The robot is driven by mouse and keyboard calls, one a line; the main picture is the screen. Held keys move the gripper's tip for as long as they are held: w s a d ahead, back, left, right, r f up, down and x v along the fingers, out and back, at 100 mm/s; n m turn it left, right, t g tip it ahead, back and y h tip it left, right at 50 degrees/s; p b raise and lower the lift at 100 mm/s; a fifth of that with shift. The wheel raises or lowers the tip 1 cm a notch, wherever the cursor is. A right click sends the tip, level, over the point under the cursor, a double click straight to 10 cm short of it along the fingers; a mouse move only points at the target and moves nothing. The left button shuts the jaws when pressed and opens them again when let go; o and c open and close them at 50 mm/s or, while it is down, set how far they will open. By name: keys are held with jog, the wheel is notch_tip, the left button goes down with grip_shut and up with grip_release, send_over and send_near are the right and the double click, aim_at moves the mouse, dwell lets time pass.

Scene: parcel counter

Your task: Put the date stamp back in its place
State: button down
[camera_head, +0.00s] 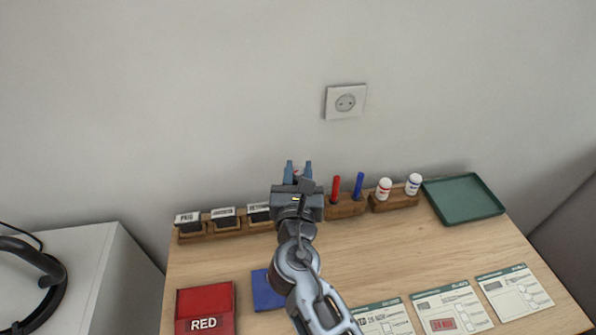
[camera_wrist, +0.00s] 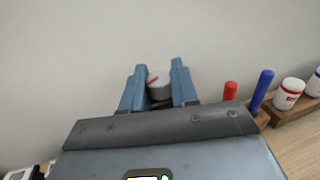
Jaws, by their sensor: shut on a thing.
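My gripper (camera_head: 299,170) is near the back wall, above the back edge of the wooden counter. In the wrist view its two blue fingers (camera_wrist: 159,88) are shut on a grey, round-topped thing with a red mark, which looks like the date stamp (camera_wrist: 159,84). Only its top part shows; its lower part is hidden behind my gripper. To the left, a wooden stamp rack (camera_head: 211,230) holds black stamps with white labels (camera_head: 223,217). My gripper and arm hide the rack's right end, so I cannot tell what is there.
Red (camera_head: 335,188) and blue (camera_head: 358,185) markers stand in a wooden holder, beside two white bottles (camera_head: 384,188) in another. A green tray (camera_head: 463,199) is at the back right. A red pad (camera_head: 205,305), a blue pad (camera_head: 266,290) and forms (camera_head: 452,310) lie in front.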

jog(key=shift+f+b, duration=0.65)
jog(key=shift+f, duration=0.15)
jog(key=shift+f, duration=0.25)
dwell(0.4)
jog(key=shift+f+b, duration=0.35)
jog(key=shift+b, duration=0.05)
jog(key=shift+f+b, duration=2)
jog(key=shift+f, duration=0.3)
